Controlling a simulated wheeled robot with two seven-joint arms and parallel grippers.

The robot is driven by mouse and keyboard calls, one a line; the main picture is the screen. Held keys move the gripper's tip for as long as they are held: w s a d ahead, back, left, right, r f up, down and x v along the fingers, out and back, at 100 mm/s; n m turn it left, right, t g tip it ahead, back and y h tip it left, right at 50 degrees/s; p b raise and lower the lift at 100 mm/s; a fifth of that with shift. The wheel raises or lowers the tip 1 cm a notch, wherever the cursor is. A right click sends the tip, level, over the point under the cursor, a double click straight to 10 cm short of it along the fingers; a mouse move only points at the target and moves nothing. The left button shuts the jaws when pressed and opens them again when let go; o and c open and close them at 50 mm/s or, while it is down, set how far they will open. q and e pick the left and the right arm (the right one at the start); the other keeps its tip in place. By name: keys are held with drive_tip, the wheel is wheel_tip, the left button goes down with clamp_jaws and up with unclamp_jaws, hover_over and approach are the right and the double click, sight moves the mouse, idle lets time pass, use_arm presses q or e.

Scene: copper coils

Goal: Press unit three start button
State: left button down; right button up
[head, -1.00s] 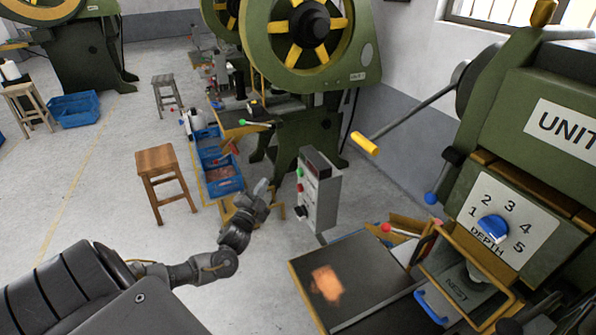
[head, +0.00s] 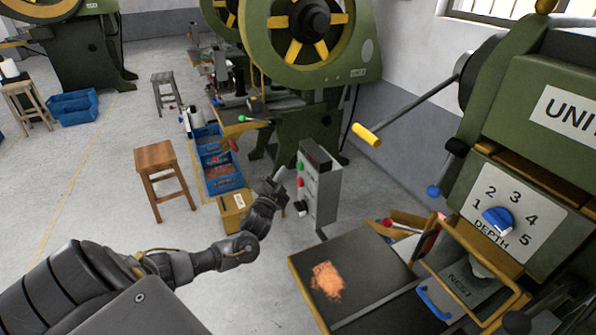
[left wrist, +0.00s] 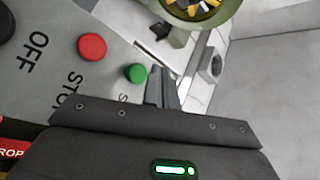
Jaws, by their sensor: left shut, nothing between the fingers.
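A grey control box on a post (head: 322,195) stands in the middle of the head view. Its face has a green button (head: 300,168), a red button below it and a black knob lowest. My left gripper (head: 280,173) is shut and empty, just left of the green button. In the left wrist view the shut fingertips (left wrist: 162,85) lie close beside the green button (left wrist: 136,73); whether they touch is unclear. The red button (left wrist: 92,47) is beside the word STOP, and OFF is printed near the black knob (left wrist: 5,22). My right gripper is out of view.
A green press marked "UNIT" (head: 565,112), its number cut off, stands at right with a depth dial (head: 497,221). A dark table (head: 365,270) holds copper coil (head: 327,281). A wooden stool (head: 156,157) and blue crates (head: 222,182) stand left of the box.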

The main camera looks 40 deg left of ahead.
sight(300, 167)
use_arm(q)
drive_tip(key=shift+w+d, duration=0.25)
drive_tip(key=shift+w, duration=0.25)
drive_tip(key=shift+w+d, duration=0.25)
drive_tip(key=shift+w, duration=0.2)
idle(1.4)
drive_tip(key=shift+w, duration=0.1)
drive_tip(key=shift+w+d, duration=0.2)
drive_tip(key=shift+w, duration=0.1)
drive_tip(key=shift+w+d+b, duration=0.2)
drive_tip(key=shift+w+b, duration=0.2)
idle(0.8)
drive_tip(key=shift+s, duration=0.15)
drive_tip(key=shift+s+a+p, duration=0.35)
drive_tip(key=shift+s+p, duration=0.15)
drive_tip(key=shift+s, duration=0.15)
